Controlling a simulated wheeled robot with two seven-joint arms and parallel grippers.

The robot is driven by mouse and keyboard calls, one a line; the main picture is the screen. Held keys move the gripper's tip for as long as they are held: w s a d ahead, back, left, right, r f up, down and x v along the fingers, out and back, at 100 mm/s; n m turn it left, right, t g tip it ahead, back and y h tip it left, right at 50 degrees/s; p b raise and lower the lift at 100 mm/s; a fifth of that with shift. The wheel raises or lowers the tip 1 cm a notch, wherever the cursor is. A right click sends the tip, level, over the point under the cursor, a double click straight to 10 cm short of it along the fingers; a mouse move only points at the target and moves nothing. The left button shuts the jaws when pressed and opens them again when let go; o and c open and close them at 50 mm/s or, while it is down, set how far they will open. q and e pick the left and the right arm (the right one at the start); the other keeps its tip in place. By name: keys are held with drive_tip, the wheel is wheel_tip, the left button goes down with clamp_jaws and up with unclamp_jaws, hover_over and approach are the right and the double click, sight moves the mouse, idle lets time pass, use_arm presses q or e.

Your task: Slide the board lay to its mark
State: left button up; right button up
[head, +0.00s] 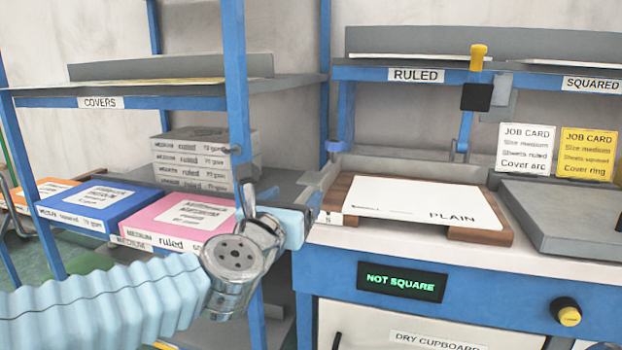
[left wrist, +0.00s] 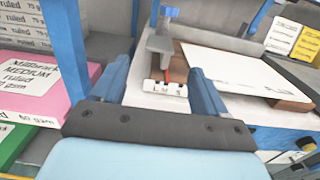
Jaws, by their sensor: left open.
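The board lay (left wrist: 160,42) is a grey upright piece at the left end of the wooden board, seen in the left wrist view. A red pointer (left wrist: 165,73) hangs below it over a white scale (left wrist: 166,88) lettered L, M, S. I cannot tell exactly which letter the pointer meets. A white sheet marked PLAIN (head: 420,208) lies on the wooden board (head: 335,198). My left gripper (left wrist: 164,80) is open, with its blue fingers on either side of the scale in the picture, holding nothing. In the head view my wrist hides part of the lay.
A display (head: 402,282) on the blue bench front reads NOT SQUARE. Pink (head: 178,220) and blue (head: 98,213) boxes sit on the left shelf beside a blue post (head: 235,90). A yellow-topped black handle (head: 478,75) stands above the board. A grey slab (head: 560,215) lies at right.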

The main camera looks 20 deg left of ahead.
sight(312, 177)
use_arm(q)
drive_tip(key=w, duration=0.6)
drive_tip(key=w+p, duration=0.1)
drive_tip(key=w, duration=0.4)
drive_tip(key=shift+w+d+f, duration=0.1)
drive_tip(key=shift+w+d, duration=0.1)
drive_tip(key=shift+w, duration=0.15)
drive_tip(key=c, duration=1.1)
drive_tip(key=shift+s+d, duration=0.1)
drive_tip(key=shift+d, duration=1.2)
drive_tip(key=o, duration=1.1)
drive_tip(key=shift+s, duration=0.1)
